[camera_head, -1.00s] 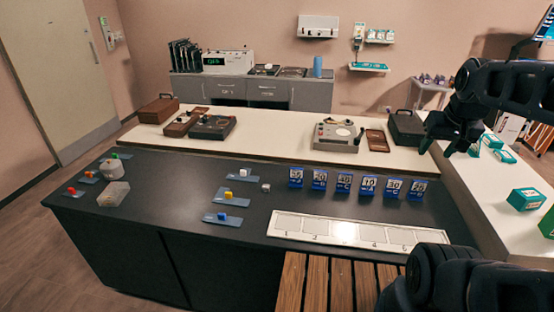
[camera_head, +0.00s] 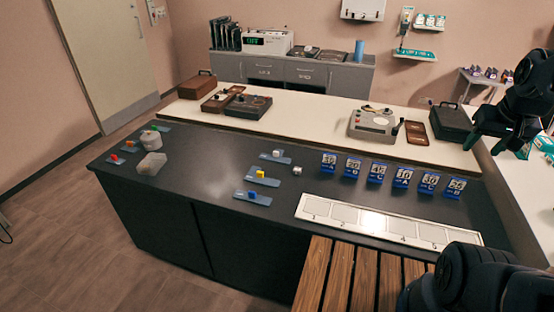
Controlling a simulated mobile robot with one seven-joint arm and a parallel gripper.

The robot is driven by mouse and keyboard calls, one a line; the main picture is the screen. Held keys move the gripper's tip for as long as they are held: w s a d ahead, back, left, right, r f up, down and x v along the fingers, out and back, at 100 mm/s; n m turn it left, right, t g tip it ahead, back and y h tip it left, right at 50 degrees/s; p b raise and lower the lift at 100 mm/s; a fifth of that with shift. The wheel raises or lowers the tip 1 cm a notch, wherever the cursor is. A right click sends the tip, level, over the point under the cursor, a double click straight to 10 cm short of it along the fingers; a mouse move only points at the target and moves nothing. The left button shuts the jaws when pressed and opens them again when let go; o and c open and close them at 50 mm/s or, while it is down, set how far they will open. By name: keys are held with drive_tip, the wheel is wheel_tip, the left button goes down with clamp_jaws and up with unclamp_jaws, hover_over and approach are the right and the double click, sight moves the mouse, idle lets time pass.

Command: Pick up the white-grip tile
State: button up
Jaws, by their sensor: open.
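The white-grip tile is a flat blue-grey tile (camera_head: 266,155) with a small white cube grip (camera_head: 277,153) on it. It lies flat on the dark counter, at the back of a column of similar tiles. Tiles with a yellow grip (camera_head: 260,174) and a blue grip (camera_head: 252,194) lie in front of it. My gripper (camera_head: 497,146) is at the far right of the picture, open, pointing down and well apart from the tile. Nothing shows between its jaws.
A loose pale cube (camera_head: 297,170) lies right of the tile. Upright blue number cards (camera_head: 378,172) stand further right, behind a white numbered tray (camera_head: 310,208). A wooden slatted surface (camera_head: 340,275) is in front.

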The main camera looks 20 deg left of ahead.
idle(0.3)
drive_tip(key=o, duration=1.1)
